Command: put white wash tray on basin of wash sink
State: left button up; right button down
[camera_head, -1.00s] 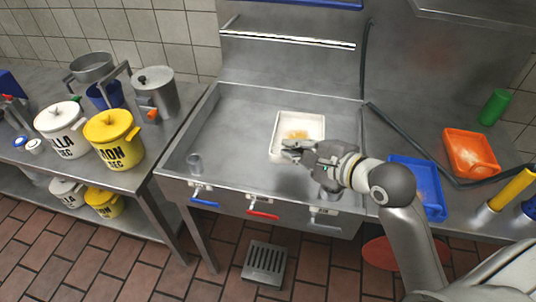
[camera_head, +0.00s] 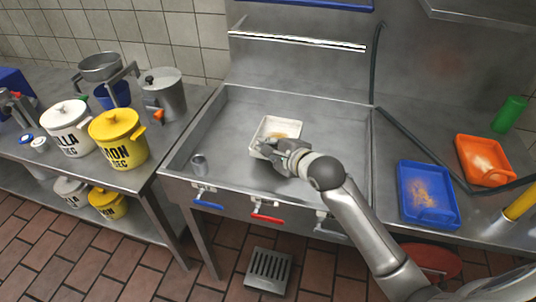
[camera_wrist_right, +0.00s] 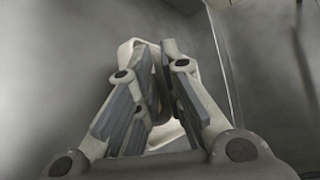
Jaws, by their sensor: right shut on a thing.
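The white wash tray (camera_head: 287,127), with a yellowish-brown stain inside, is in or just above the basin (camera_head: 232,117) of the steel wash sink; I cannot tell whether it touches the bottom. My right gripper (camera_head: 268,151) is shut on the tray's near edge, its fingers covering part of that side. In the right wrist view, the tray (camera_wrist_right: 128,50) shows behind and between the fingers of the right gripper (camera_wrist_right: 160,60). My left gripper is not in view.
Blue (camera_head: 413,207) and orange (camera_head: 472,153) trays lie on the right counter. A yellow pot (camera_head: 118,150) and a white pot (camera_head: 66,138) stand on the left table. The basin's left part is clear.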

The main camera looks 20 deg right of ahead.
jog(key=f, duration=0.3)
jog(key=shift+w+a+f, duration=0.1)
jog(key=shift+w+f, duration=0.1)
jog(key=shift+f, duration=0.1)
jog(key=c, duration=1.5)
grip_release()
jog(key=shift+c, duration=0.2)
jog(key=v, duration=1.2)
